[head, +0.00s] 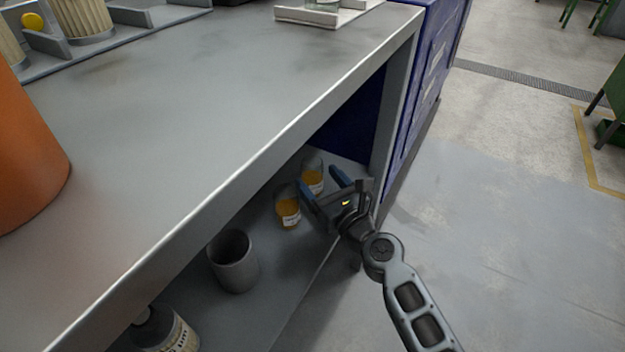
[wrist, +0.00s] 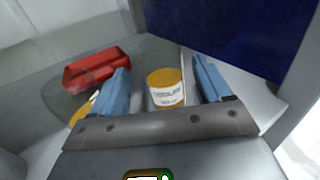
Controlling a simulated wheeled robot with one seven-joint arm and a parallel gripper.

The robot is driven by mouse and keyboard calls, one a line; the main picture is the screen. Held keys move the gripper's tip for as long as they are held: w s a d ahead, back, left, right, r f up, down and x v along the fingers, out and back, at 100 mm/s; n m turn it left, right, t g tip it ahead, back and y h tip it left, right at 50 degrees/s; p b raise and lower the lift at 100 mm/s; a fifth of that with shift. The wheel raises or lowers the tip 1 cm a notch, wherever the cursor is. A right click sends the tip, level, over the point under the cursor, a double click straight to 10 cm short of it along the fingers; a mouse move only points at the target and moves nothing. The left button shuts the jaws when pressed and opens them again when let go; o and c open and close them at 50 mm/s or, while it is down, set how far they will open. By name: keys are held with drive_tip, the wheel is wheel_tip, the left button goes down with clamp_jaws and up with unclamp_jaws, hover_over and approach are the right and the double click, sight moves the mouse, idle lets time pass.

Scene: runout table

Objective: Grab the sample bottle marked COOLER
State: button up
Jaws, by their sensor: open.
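Two clear sample bottles with orange contents and white labels stand on the lower shelf in the head view, a nearer one (head: 288,207) and a farther one (head: 313,178). My gripper (head: 322,186) is open beside them, its blue fingers pointing at the farther bottle. In the wrist view, one bottle (wrist: 165,88) shows between the open fingers of my gripper (wrist: 163,72); its label is small and blurred but seems to read COOLER. The other bottle (wrist: 76,112) is at the left, partly hidden by the left finger; its label is not readable.
A red object (wrist: 95,70) shows at the left in the wrist view. On the lower shelf (head: 270,255), a grey cup (head: 233,262) and a labelled container (head: 165,332) stand nearer. The tabletop (head: 200,120) overhangs the shelf. A blue cabinet (head: 430,80) stands at the far end.

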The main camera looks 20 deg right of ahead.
sight(318, 178)
drive_tip(key=shift+w+a+f, duration=0.1)
drive_tip(key=shift+w+f, duration=0.1)
drive_tip(key=shift+w, duration=1.5)
drive_tip(key=shift+c, duration=0.4)
drive_tip(key=c, duration=1)
drive_tip(key=shift+o, duration=0.2)
drive_tip(key=shift+r, duration=0.1)
